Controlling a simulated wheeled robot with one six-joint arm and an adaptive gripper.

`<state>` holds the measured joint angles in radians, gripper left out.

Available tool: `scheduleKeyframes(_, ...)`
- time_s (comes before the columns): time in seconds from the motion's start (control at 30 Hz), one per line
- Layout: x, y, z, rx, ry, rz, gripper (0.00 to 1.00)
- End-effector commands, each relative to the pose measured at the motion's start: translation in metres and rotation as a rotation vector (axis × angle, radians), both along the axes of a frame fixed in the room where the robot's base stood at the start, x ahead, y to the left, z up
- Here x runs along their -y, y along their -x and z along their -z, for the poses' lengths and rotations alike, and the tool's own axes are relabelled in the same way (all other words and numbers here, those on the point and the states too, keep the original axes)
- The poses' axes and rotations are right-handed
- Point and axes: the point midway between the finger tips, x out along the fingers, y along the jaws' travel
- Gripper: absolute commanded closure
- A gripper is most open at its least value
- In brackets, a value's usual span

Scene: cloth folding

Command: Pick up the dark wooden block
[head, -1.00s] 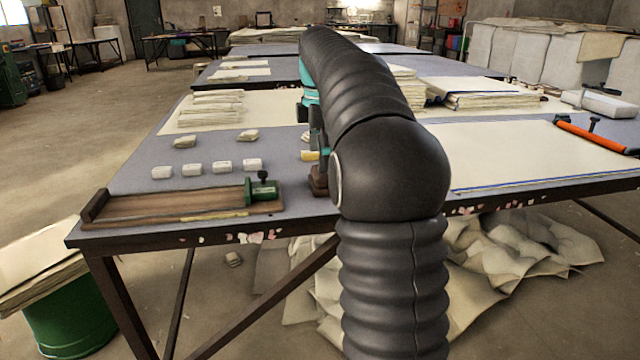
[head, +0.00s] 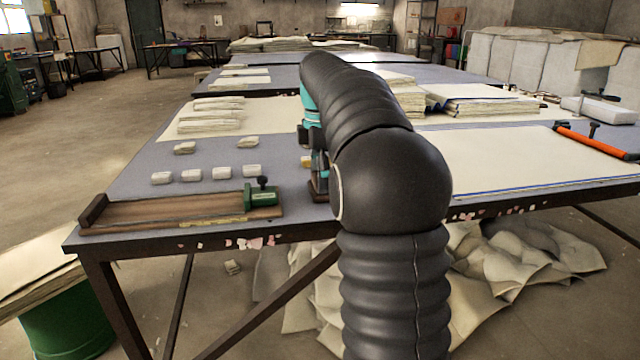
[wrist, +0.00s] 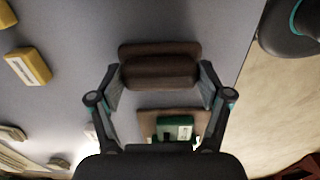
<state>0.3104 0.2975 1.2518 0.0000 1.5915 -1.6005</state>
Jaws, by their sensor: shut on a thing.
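The dark wooden block (wrist: 160,72) is between the two fingers of my gripper (wrist: 160,85) in the wrist view. The fingers are shut on it, one at each side. It is dark brown with a stepped shape. In the head view the block (head: 319,190) shows low beside my arm, near the table's front edge. My arm hides much of it and of the gripper there. I cannot tell whether the block is clear of the tabletop.
A wooden board with a green clamp (head: 262,193) lies on the table (head: 130,170) to the left. Several small white blocks (head: 221,173) stand behind it. A yellow block (wrist: 27,67) lies nearby. A cream cloth (head: 520,155) and an orange-handled tool (head: 596,142) are at right.

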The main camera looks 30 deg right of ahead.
Motion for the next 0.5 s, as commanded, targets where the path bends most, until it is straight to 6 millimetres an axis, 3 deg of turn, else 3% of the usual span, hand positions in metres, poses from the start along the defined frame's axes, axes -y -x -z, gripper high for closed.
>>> scheduleKeyframes(0.27, 0.000, 0.000, -0.012, 0.000, 0.000, 0.000, 0.69)
scheduleKeyframes(0.47, 0.000, -0.001, -0.047, 0.002, 0.001, 0.000, 0.69)
scheduleKeyframes(0.5, 0.009, 0.008, -0.049, 0.001, 0.000, 0.004, 0.69)
